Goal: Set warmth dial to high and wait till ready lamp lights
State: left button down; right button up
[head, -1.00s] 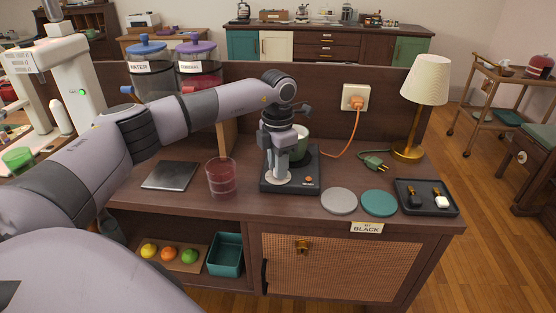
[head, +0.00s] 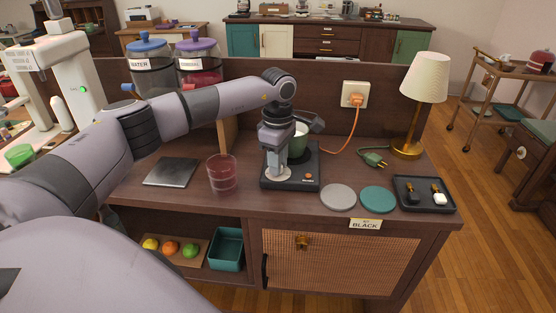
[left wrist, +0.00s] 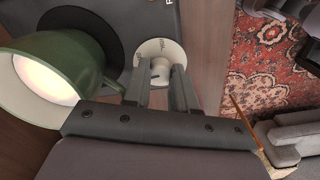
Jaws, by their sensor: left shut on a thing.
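The mug warmer (head: 312,152) is a dark plate on the cabinet top, with a green mug (head: 300,140) standing on it. Its warmth dial (head: 278,174) is a pale round disc at the front left of the plate; it also shows in the left wrist view (left wrist: 158,50). My left gripper (head: 279,166) points down and is shut on the dial's grip, with the fingers covering part of it. The dial's setting is not readable. A small orange-red lamp (head: 308,176) sits at the plate's front right; I cannot tell whether it is lit. My right gripper is not in view.
A glass of red drink (head: 222,175) and a dark square plate (head: 171,172) stand left of the warmer. Grey (head: 338,197) and teal (head: 377,199) coasters, a black tray (head: 425,205) and a lamp (head: 408,145) are to the right. An orange cord (head: 350,133) runs to the wall socket.

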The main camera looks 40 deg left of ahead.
pick_arm(q)
jog(key=m, duration=0.5)
jog(key=shift+w+r+m, duration=0.1)
jog(key=shift+m, duration=0.2)
jog(key=m, duration=0.5)
jog(key=shift+m, duration=0.3)
jog(key=m, duration=0.5)
jog(key=shift+b, duration=0.35)
jog(key=m, duration=0.5)
jog(key=shift+m, duration=0.4)
jog(key=c, duration=0.9)
grip_release()
notch_tip(320, 180, up, 7)
jog(key=shift+r+b, duration=0.1)
jog(key=shift+b, duration=0.3)
